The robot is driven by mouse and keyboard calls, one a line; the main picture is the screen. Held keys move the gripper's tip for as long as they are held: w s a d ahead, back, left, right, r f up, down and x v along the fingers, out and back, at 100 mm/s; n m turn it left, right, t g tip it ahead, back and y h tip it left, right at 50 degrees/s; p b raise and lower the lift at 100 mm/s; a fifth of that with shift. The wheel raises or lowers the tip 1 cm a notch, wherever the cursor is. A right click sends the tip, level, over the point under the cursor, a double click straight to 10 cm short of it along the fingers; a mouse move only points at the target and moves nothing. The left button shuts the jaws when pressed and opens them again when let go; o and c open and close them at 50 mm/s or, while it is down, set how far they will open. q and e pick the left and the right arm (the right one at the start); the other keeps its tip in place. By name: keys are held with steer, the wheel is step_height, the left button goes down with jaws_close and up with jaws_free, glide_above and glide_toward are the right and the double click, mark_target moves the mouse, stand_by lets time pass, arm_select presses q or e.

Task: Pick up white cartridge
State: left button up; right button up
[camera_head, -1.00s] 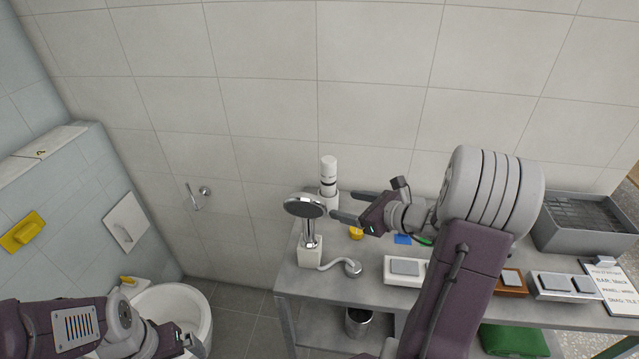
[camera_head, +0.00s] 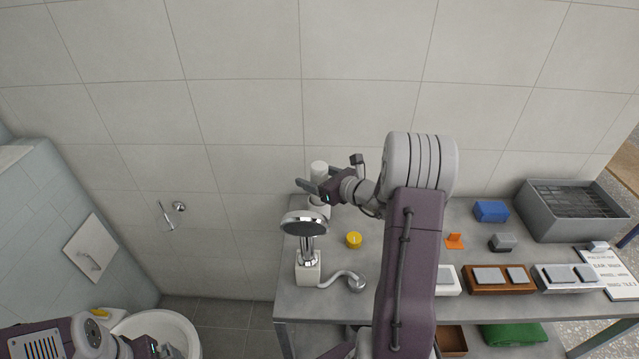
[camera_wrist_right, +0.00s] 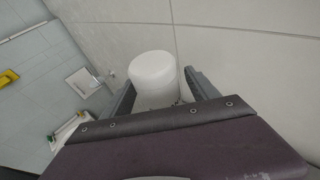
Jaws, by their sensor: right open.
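The white cartridge (camera_head: 319,169) is an upright white cylinder near the wall at the left back of the grey table. In the head view my right gripper (camera_head: 312,184) is at it and hides its middle. In the right wrist view the cartridge (camera_wrist_right: 153,72) stands between the two grey fingers of my right gripper (camera_wrist_right: 159,84), which is open. Whether a finger touches it I cannot tell. My left gripper (camera_head: 150,348) is low at the left, over the toilet, and its jaws are unclear.
A shower head on a white stand (camera_head: 307,268) is just in front of the cartridge. A yellow knob (camera_head: 354,240) lies to its right. Farther right are a blue block (camera_head: 491,211), an orange piece (camera_head: 455,241) and a grey crate (camera_head: 532,224). The tiled wall is close behind.

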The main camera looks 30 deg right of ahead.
steer(key=shift+w+a+f, duration=0.15)
steer(key=shift+w, duration=0.25)
steer(key=shift+w+f, duration=0.15)
steer(key=shift+w, duration=0.15)
steer(key=shift+s, duration=0.15)
steer(key=c, duration=1.3)
jaws_close()
